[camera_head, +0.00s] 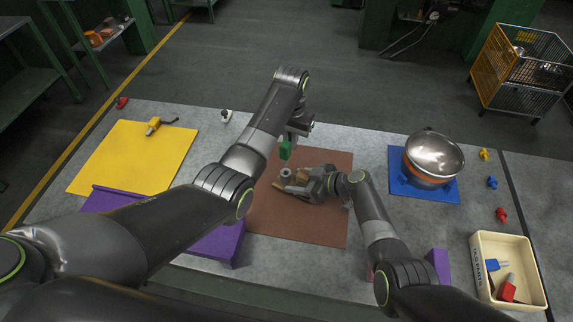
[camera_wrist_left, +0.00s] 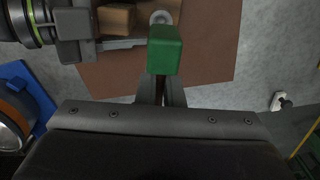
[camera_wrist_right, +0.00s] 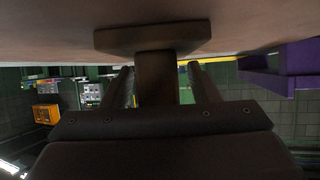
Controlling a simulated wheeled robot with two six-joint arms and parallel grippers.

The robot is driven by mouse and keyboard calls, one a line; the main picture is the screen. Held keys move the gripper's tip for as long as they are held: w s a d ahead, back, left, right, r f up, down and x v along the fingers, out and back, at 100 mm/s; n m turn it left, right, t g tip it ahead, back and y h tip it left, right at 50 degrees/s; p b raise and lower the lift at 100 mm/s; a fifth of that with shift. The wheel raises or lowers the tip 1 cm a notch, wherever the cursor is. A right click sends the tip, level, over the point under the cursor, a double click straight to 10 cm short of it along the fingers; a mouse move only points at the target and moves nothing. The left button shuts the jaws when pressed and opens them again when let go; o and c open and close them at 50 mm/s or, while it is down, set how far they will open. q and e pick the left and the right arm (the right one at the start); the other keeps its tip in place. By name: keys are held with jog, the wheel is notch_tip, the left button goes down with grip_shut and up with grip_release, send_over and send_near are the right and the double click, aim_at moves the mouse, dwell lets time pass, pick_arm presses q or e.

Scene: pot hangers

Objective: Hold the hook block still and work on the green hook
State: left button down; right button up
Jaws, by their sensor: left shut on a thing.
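My left gripper (camera_head: 289,136) is shut on the green hook (camera_head: 285,150) and holds it above the brown mat (camera_head: 320,220). In the left wrist view, the hook's green block (camera_wrist_left: 164,50) hides the fingertips. The wooden hook block (camera_head: 283,184) stands on the mat, with a grey ring (camera_head: 284,173) close by at its top. My right gripper (camera_head: 301,186) is low beside it. In the right wrist view, its open fingers stand on either side of the dark stem of the block (camera_wrist_right: 157,80), with narrow gaps showing. The lower end of the green hook is hidden.
A yellow mat (camera_head: 130,165) with a yellow hook (camera_head: 154,126) lies left. A metal pot (camera_head: 433,158) sits on a blue mat (camera_head: 410,190) at right. A cream bin (camera_head: 484,245) holds blue and red pieces. Purple blocks (camera_head: 222,245) stand near the front edge.

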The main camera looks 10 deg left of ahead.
jog(key=shift+d+r, duration=0.1)
jog(key=shift+r, duration=0.05)
jog(key=v, duration=1.1)
jog(key=shift+s+d+r, duration=0.1)
jog(key=shift+d, duration=0.25)
